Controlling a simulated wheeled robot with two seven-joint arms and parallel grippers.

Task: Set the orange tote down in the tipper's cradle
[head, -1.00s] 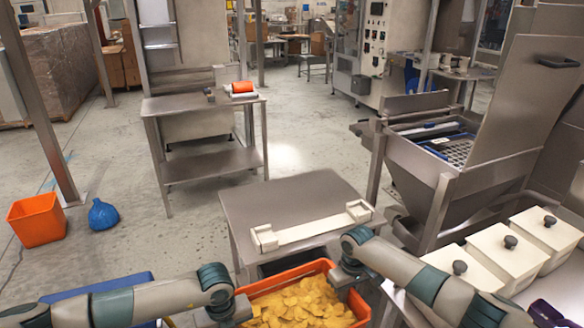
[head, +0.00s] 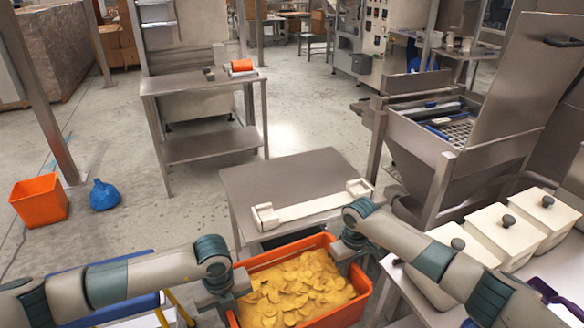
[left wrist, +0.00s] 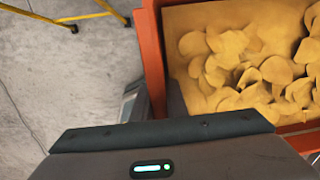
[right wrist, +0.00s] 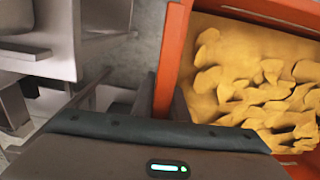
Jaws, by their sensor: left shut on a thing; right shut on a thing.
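The orange tote (head: 359,294), full of yellow crisp-like pieces, is near the bottom middle of the head view, roughly level. My left gripper (head: 228,290) is shut on its left wall and my right gripper (head: 341,259) on its right wall. The tote's wall also shows in the left wrist view (left wrist: 152,60) and the right wrist view (right wrist: 172,62). Just beyond the tote, a cream cradle-like rail (head: 312,207) with raised end corners lies along the near edge of a steel table. The tote is on the near side of this rail. Its underside is hidden.
The steel table (head: 280,180) is bare behind the rail. A steel hopper machine (head: 425,165) stands to the right, with cream lidded bins (head: 505,235) nearer me. A steel bench (head: 205,90) stands behind.

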